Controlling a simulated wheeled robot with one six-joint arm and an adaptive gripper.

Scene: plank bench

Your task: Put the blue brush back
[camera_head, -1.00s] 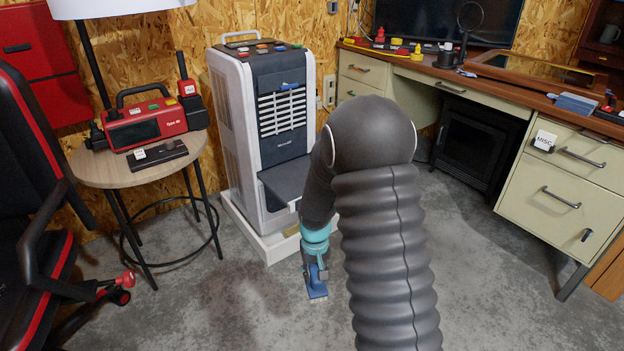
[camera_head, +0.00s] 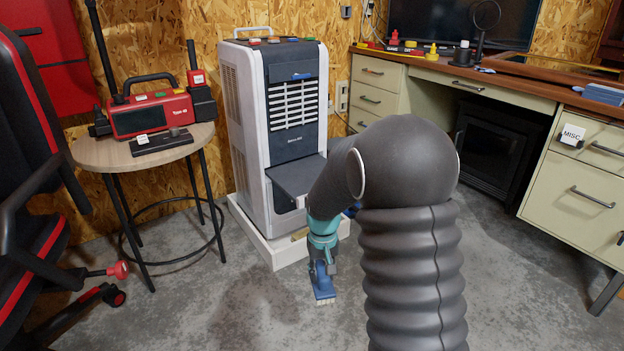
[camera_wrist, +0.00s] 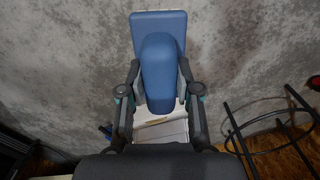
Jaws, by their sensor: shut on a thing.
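The blue brush (camera_head: 323,290) hangs from my gripper (camera_head: 322,268) above the concrete floor, with its pale bristles pointing down. In the wrist view the brush (camera_wrist: 158,75) lies between the two fingers of my gripper (camera_wrist: 159,90), which are shut on its handle. Its wide blue head points away from the wrist. The gripper is in front of the white base of the grey machine, low down and apart from it.
The tall grey machine (camera_head: 240,130) stands on a white base (camera_head: 280,252) with a dark flap folded out. A round table (camera_head: 90,153) with a red radio (camera_head: 150,117) stands left, beside a black-red chair (camera_head: 40,190). A desk (camera_head: 585,180) stands right. Floor in front is clear.

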